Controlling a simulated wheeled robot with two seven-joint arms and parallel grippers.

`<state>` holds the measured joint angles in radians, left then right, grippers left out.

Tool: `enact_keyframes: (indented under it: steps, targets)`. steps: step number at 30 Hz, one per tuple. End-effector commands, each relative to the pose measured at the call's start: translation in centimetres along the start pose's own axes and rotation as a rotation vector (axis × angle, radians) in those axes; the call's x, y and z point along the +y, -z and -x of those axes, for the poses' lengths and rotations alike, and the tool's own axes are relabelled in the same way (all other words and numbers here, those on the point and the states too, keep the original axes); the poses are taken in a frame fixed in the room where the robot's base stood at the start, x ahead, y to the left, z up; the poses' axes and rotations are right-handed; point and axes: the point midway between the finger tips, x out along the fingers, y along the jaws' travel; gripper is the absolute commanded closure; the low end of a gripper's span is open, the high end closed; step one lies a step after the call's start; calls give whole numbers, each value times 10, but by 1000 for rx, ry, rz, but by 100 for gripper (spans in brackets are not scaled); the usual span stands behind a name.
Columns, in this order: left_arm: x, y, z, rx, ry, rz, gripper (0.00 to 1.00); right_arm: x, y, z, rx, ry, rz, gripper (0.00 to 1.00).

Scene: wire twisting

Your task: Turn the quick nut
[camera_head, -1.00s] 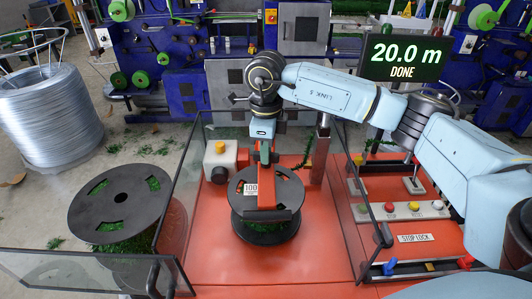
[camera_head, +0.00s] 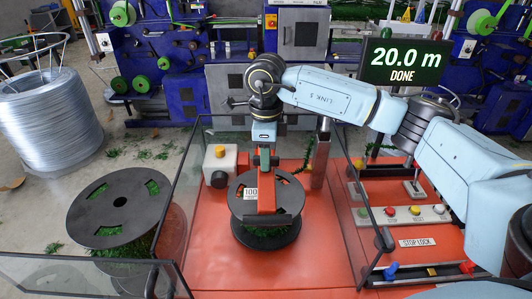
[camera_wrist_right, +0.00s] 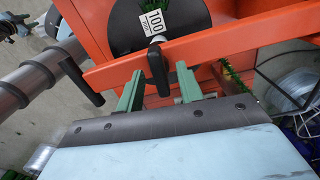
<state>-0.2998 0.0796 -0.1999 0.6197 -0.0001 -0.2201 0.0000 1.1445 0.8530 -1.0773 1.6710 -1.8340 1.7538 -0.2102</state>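In the right wrist view, a dark piece that looks like the quick nut's handle (camera_wrist_right: 157,66) sits at an orange bar, below a pale round end. My right gripper's green fingers (camera_wrist_right: 159,90) are apart, one on each side of this handle, with visible gaps; I see no grip on it. In the head view my right gripper (camera_head: 264,160) points down at the back of the black spool (camera_head: 284,216), at the far end of the orange bar (camera_head: 266,196). The nut is too small to make out there. My left gripper is not in view.
Clear panels (camera_head: 338,200) flank the orange machine bed (camera_head: 320,262). A grey box with a yellow-orange knob (camera_head: 220,157) stands left of the spool. Another black spool (camera_head: 117,208) stands at the left. A button panel (camera_head: 410,215) is at the right. The display (camera_head: 404,60) reads "20.0 m DONE".

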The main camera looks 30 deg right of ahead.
Motion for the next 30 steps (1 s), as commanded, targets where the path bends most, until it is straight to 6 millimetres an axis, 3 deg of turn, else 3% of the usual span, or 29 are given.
enact_keyframes:
  steps: [7,11,24,30]
  targets:
    - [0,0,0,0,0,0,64,0,0,1,1,-1,0,64]
    - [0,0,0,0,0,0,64,0,0,11,0,2,0,64]
    - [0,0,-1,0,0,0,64,0,-1,104,-3,2,0,64]
    - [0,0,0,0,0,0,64,0,0,128,-1,0,-1,64]
